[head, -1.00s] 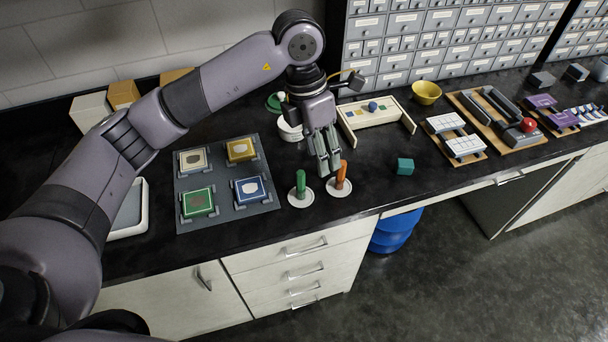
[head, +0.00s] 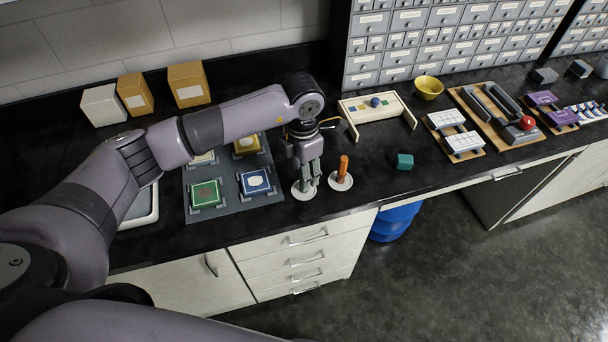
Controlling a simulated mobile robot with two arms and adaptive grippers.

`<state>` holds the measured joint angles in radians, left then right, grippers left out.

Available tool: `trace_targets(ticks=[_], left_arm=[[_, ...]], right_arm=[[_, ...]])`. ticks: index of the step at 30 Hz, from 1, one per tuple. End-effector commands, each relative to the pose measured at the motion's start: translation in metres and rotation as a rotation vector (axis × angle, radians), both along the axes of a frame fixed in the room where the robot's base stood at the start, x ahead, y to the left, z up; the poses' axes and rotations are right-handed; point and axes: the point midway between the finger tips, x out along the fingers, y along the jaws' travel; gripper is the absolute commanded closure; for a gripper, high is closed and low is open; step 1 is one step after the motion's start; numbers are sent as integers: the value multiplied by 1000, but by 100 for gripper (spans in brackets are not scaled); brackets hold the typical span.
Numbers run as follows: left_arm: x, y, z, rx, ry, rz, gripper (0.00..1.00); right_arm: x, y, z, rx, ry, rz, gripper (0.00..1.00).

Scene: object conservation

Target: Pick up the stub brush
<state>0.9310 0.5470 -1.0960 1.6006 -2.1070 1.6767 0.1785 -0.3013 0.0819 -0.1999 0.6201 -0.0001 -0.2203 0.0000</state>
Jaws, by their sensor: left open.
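Two short upright handles stand on round white discs near the counter's front edge. One is an orange stub (head: 343,168), standing clear on its disc. The other is a green stub (head: 303,186), largely hidden by my left gripper (head: 310,181). I cannot tell from the picture which one is the stub brush. My left gripper points down, open, with its fingers low at the green stub, just above its white disc (head: 303,194). Whether the fingers touch the stub is hard to see. My right gripper is not in view.
A grey mat (head: 230,212) with coloured framed blocks lies left of the gripper. The counter's front edge is close.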

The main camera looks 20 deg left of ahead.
Motion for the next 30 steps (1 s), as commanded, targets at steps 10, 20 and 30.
trace_targets(ticks=[10, 20, 30], left_arm=[[2, -2, -43, 0, 4, 0, 57], [3, -2, -49, -1, 1, 0, 59], [3, -2, -49, -1, 1, 0, 82]], right_arm=[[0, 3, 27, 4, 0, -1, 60], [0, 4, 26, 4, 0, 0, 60], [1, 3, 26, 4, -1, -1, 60]])
